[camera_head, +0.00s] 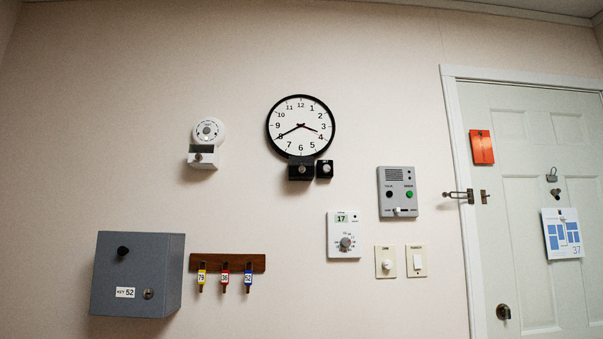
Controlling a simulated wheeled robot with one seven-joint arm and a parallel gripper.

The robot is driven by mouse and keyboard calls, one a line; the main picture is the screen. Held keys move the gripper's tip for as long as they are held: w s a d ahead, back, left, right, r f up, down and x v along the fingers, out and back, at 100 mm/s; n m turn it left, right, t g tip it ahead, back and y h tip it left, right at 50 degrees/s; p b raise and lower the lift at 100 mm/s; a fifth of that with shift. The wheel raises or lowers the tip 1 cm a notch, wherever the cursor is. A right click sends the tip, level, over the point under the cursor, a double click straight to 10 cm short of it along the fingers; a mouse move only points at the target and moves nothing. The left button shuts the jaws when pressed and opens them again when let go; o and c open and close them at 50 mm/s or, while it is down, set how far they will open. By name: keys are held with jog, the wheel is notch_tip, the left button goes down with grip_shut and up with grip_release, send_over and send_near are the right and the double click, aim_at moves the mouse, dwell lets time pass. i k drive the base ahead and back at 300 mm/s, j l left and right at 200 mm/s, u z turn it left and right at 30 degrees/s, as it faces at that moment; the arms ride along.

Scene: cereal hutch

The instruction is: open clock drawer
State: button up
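A round wall clock (301,112) with a black rim and white face hangs high in the middle of the wall. A small black drawer (301,172) with a round knob sits directly under the clock and appears shut. A small black block with a round button or knob (325,169) is at the drawer's right side. My gripper is not in view.
A white round device (207,140) is left of the clock. A grey key box (136,274) and a wooden key rack (228,262) are lower left. A thermostat (344,236), an intercom (399,192) and switches (416,261) are lower right. A door (530,290) is at the right.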

aim_at(301, 172)
jog(key=i+j+z, duration=0.1)
jog(key=i+j, duration=0.3)
jog(key=j, duration=0.2)
jog(key=i+j+z, duration=0.15)
jog(key=i+j, duration=0.25)
jog(key=j, duration=0.25)
jog(key=i+j+z, duration=0.15)
jog(key=i+j, duration=0.25)
jog(key=j, duration=0.25)
jog(key=i+j+z, duration=0.15)
jog(key=j, duration=0.2)
jog(key=i+j, duration=0.15)
jog(key=j, duration=0.2)
jog(key=z, duration=0.05)
